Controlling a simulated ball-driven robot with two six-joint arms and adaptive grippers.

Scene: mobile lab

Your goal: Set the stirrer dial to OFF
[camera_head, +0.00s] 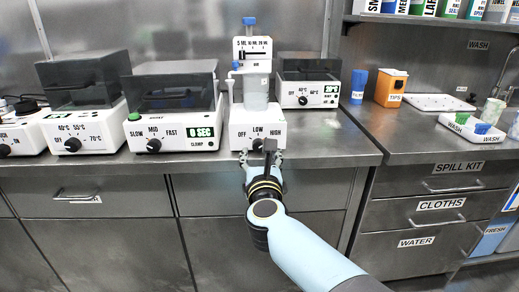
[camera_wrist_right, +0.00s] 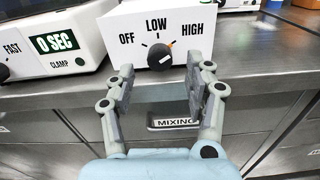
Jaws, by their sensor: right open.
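The stirrer (camera_head: 237,135) is a white box near the counter's front edge, with a clear vessel on top; it also fills the top of the right wrist view (camera_wrist_right: 120,22). Its front reads OFF, LOW and HIGH, left to right. The dark round dial (camera_wrist_right: 160,57) sits below LOW, with a pale line on its face; an orange mark shows at its upper right, on the HIGH side. I cannot tell the exact setting. My right gripper (camera_wrist_right: 167,69) is open in front of the dial, fingers either side of it and apart from it. In the head view the gripper (camera_head: 262,157) partly hides the dial.
A shaker box (camera_head: 172,133) marked SLOW, MID, FAST and 0 SEC stands close on the left. A dark-lidded heater (camera_head: 307,93) is behind right. The steel counter edge and a drawer labelled MIXING (camera_wrist_right: 175,123) lie below the gripper.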

